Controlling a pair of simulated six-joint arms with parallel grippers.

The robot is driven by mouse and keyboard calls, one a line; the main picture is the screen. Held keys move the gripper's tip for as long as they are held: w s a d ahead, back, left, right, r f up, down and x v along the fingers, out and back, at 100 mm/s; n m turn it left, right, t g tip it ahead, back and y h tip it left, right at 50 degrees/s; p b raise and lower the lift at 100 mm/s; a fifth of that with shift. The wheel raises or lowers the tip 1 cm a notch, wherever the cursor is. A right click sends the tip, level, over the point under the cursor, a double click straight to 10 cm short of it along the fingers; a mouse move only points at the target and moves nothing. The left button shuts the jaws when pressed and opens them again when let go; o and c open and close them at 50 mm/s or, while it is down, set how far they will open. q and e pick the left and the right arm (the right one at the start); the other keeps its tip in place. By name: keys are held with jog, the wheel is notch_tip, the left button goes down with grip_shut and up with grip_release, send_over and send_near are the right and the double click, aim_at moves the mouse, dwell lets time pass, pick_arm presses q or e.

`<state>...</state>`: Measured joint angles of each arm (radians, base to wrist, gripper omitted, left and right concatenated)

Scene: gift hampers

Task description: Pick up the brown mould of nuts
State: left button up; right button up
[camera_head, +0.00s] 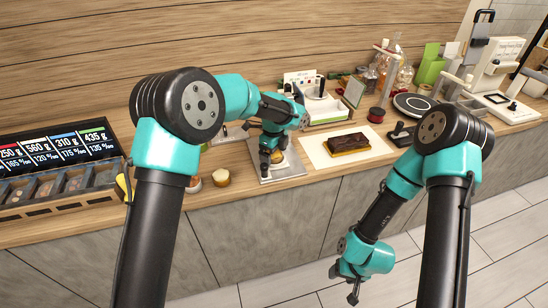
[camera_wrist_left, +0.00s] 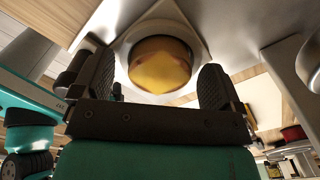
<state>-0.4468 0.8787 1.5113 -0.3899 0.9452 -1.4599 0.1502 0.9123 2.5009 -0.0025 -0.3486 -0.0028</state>
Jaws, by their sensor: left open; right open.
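My left gripper (camera_head: 270,158) is open and points down over a metal plate (camera_head: 288,170) on the counter. A small round tan pot (camera_head: 221,177) and a reddish-brown one (camera_head: 194,184) stand left of the plate. I cannot tell which thing is the brown mould of nuts. My right gripper (camera_head: 346,284) is open and empty, low in front of the counter.
A dark brown block (camera_head: 348,142) on a yellow base lies on a white sheet (camera_head: 318,154). A compartment tray (camera_head: 62,184) with price signs stands at left. A white box, a red tin (camera_head: 376,115) and a black disc scale (camera_head: 413,104) stand behind and right.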

dwell(0.3)
pick_arm(q)
jog(key=c, duration=1)
jog(key=shift+r, duration=0.5)
notch_tip(320, 180, up, 3)
jog(key=shift+f, duration=0.15)
jog(key=s+a, duration=0.1)
jog(key=a, duration=0.4)
jog(key=s+a, duration=0.2)
jog(key=a, duration=0.4)
jog(key=s+a, duration=0.2)
jog(key=a, duration=0.4)
jog(key=shift+a+f, duration=0.1)
jog(key=shift+a, duration=0.05)
